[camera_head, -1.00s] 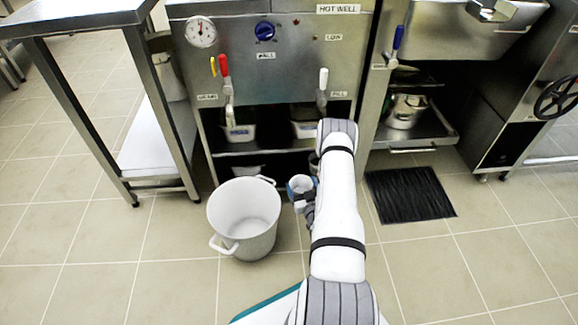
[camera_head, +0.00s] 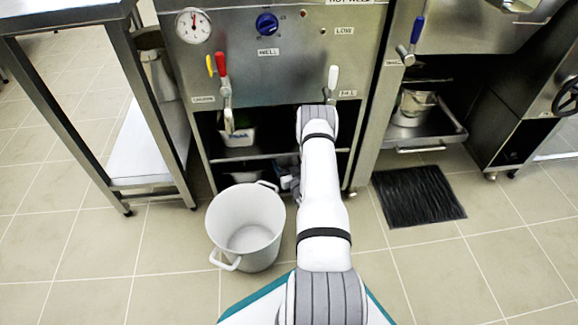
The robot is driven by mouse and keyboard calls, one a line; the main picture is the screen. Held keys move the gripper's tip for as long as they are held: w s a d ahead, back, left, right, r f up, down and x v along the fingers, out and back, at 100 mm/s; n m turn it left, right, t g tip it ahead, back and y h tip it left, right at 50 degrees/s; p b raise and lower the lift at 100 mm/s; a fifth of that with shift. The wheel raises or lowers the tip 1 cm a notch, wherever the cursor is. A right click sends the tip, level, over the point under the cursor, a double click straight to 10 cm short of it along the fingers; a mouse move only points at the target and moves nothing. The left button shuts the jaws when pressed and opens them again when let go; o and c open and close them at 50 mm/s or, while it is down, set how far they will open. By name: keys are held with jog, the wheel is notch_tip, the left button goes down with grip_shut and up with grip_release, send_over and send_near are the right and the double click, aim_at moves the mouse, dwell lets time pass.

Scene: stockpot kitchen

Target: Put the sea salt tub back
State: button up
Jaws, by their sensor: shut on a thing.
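My gripper (camera_head: 287,181) is low in front of the open cabinet under the hot well, just behind the white pot's far rim. My arm hides much of it. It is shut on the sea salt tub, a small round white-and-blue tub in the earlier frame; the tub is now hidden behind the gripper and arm. No label on it can be read.
A white two-handled pot (camera_head: 246,228) stands on the floor close to my gripper. The cabinet's upper shelf holds a white container (camera_head: 238,136); a dark vessel (camera_head: 246,176) sits below. A black mat (camera_head: 418,196) lies right. A steel table (camera_head: 66,14) stands left.

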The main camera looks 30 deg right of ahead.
jog(key=shift+s+d+f, duration=0.1)
jog(key=shift+d+f, duration=0.1)
jog(key=shift+f, duration=0.25)
jog(key=shift+s+d+f, duration=0.1)
jog(key=shift+d+f, duration=0.1)
jog(key=shift+f, duration=0.25)
jog(key=shift+s+d+r, duration=0.1)
jog(key=shift+r, duration=0.05)
jog(key=o, duration=1.1)
